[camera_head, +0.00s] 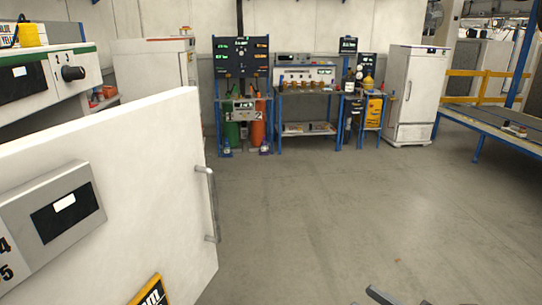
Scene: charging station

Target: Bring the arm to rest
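Only a small dark grey piece (382,296) shows at the bottom edge, right of the middle. It looks like part of my arm or gripper, but it is cut off by the frame. I cannot tell whether its fingers are open or shut, or whether anything is held. The rest of my arm is out of view.
A large white door or panel (140,190) with a metal handle (211,205) fills the left foreground. A workbench (305,90), gas cylinders (258,130) and a white cabinet (413,95) stand at the back. A blue-framed table (495,122) is at right. The middle floor is clear.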

